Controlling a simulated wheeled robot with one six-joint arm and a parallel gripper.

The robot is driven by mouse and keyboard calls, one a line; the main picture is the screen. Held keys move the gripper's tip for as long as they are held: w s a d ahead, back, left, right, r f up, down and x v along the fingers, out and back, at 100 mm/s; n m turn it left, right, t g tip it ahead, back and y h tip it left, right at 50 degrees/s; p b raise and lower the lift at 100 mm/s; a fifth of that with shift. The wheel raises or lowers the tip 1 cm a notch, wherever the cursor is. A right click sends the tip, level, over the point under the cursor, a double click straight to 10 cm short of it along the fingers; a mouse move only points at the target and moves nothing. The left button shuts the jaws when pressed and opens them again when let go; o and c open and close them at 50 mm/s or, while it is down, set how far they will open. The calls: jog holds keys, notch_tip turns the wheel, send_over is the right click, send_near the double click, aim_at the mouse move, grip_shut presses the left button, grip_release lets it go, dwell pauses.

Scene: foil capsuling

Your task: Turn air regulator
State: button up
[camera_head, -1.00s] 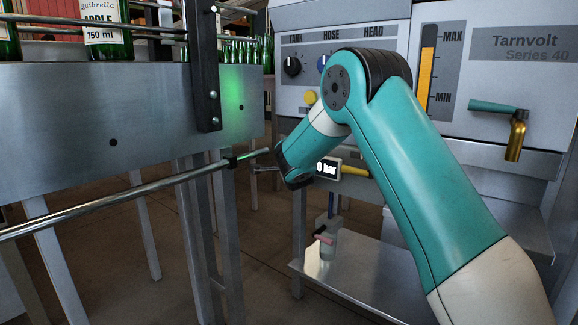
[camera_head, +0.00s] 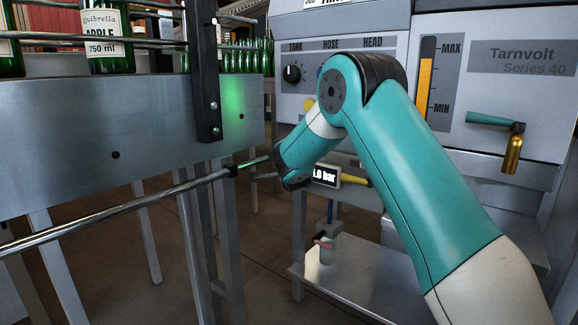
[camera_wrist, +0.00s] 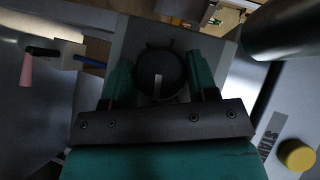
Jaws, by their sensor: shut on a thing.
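In the wrist view, the air regulator's round dark knob (camera_wrist: 160,75) sits between the two teal fingers of my gripper (camera_wrist: 161,82). The gripper is shut on the knob, and a short pale mark on the knob's face points down the picture. In the head view, my arm and wrist hide the knob. Beside my wrist, a small display (camera_head: 325,177) ends in ".0 bar"; its leading digit is partly hidden.
The grey Tarnvolt machine (camera_head: 520,57) with dials and a level gauge (camera_head: 427,75) stands behind my arm. A steel conveyor (camera_head: 130,125) with green bottles (camera_head: 107,40) and a metal rail (camera_head: 120,205) is at left. A pink-handled valve (camera_head: 324,243) is above a low shelf (camera_head: 345,265).

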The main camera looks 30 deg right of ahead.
jog(key=n+g+p, duration=0.3)
jog(key=g+p, duration=0.2)
jog(key=p, duration=0.4)
jog(key=shift+a+r, duration=0.1)
jog(key=shift+r, duration=0.05)
jog(key=shift+g+p, duration=0.3)
jog(key=o, duration=0.9)
jog(key=p+v, duration=0.2)
jog(key=v, duration=1.5)
jog(key=shift+s+a+p, duration=0.15)
jog(key=shift+p, duration=0.2)
